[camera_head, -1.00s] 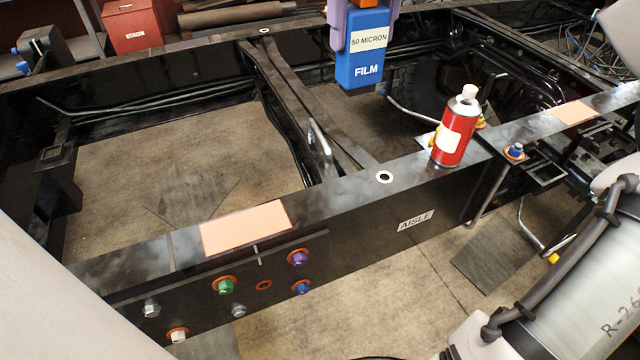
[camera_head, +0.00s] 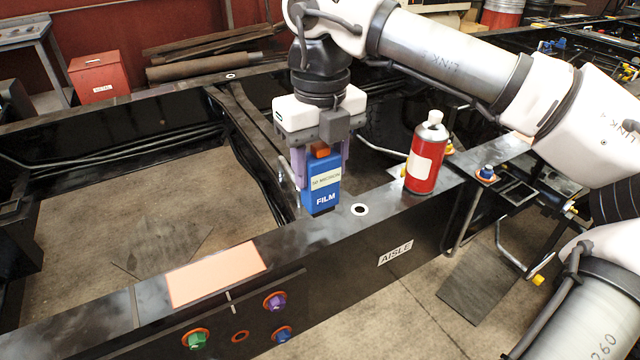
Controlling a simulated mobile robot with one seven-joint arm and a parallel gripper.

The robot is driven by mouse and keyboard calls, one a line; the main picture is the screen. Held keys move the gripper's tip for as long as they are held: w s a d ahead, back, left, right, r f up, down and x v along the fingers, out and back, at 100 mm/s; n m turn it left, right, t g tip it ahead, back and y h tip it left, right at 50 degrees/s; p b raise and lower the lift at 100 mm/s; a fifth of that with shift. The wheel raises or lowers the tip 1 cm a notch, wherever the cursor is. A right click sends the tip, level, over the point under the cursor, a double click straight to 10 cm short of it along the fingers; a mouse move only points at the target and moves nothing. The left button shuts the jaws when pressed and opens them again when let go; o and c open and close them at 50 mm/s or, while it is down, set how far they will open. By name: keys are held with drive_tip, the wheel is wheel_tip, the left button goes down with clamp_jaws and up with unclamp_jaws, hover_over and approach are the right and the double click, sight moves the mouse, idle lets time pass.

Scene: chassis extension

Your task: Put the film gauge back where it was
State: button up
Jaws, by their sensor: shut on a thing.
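The film gauge (camera_head: 323,183) is a blue block with a pale label and the word FILM. My gripper (camera_head: 320,165) is shut on it, with purple fingers on both sides. The gauge hangs upright at the near black rail (camera_head: 300,238), just left of a white-ringed hole (camera_head: 360,210). I cannot tell whether its dark lower tip touches the rail. An orange patch (camera_head: 216,273) lies on the rail to the left.
A red spray can (camera_head: 425,155) stands on the rail right of the gauge, below my arm. A blue bolt (camera_head: 487,172) sits farther right. Green (camera_head: 195,340) and purple (camera_head: 275,301) bolts stick out of the rail's side. A red box (camera_head: 98,78) stands at the back left.

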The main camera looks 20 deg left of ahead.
sight(320, 187)
drive_tip(key=shift+f, duration=2.1)
drive_tip(key=shift+f, duration=0.2)
drive_tip(key=o, duration=1.2)
drive_tip(key=shift+c, duration=0.2)
drive_tip(key=shift+r, duration=0.1)
wheel_tip(320, 187, up, 12)
drive_tip(key=shift+r, duration=0.1)
